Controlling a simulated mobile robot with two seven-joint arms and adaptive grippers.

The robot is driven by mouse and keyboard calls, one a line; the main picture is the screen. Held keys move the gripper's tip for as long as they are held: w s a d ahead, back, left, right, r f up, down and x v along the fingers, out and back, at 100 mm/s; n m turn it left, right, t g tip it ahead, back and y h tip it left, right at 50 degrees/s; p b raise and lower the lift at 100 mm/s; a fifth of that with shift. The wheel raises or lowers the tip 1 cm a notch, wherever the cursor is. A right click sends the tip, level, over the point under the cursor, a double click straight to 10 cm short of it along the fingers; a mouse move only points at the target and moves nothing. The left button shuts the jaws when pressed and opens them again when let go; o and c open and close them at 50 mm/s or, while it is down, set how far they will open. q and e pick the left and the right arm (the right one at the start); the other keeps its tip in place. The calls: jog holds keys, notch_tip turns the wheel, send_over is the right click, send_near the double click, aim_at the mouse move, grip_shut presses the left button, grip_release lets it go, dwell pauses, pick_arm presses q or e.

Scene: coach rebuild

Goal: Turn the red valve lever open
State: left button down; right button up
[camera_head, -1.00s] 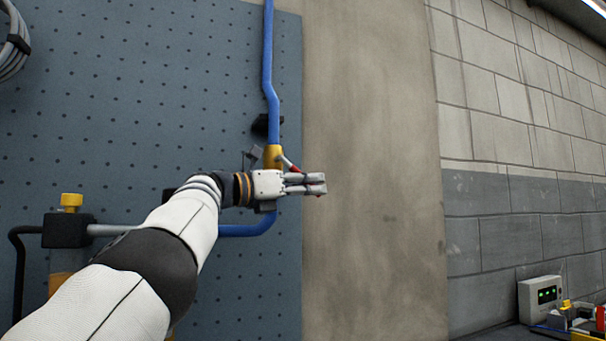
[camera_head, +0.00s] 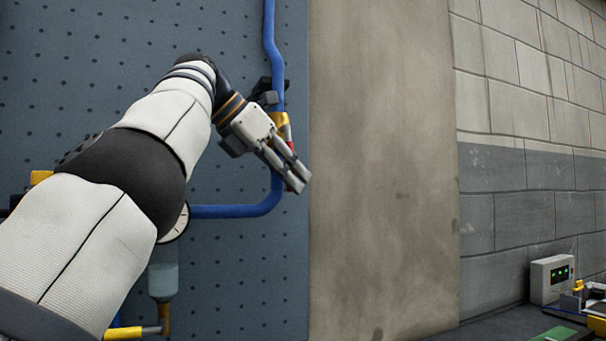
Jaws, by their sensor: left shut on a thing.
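The red valve lever (camera_head: 291,146) sits at the brass valve body (camera_head: 279,119) on the blue pipe (camera_head: 271,30). Only small red parts of it show beside the fingers, and the rest is hidden. My left gripper (camera_head: 293,178) reaches in front of the valve with its fingers pointing down and right. It is shut on the red lever. The lever slants steeply down from the valve, close to the line of the pipe. My right gripper is out of view.
The pipe runs down a blue-grey perforated panel (camera_head: 240,270) and bends left below the valve. A round gauge (camera_head: 176,224) is partly behind my left arm. A control box (camera_head: 552,278) stands at the lower right. The plain wall strip right of the panel is clear.

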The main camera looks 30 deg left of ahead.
pick_arm(q)
jog(key=shift+s+a+r+g, duration=0.1)
jog(key=shift+s+a+g, duration=0.2)
jog(key=shift+y, duration=0.3)
jog(key=c, duration=1.6)
grip_release()
jog(key=s+a, duration=0.2)
jog(key=s, duration=0.1)
jog(key=s+a, duration=0.2)
jog(key=s, duration=0.2)
jog(key=s+a, duration=0.2)
jog(key=s, duration=0.2)
jog(key=shift+s+a+r, duration=0.1)
jog(key=shift+s+r, duration=0.1)
jog(key=shift+r, duration=0.15)
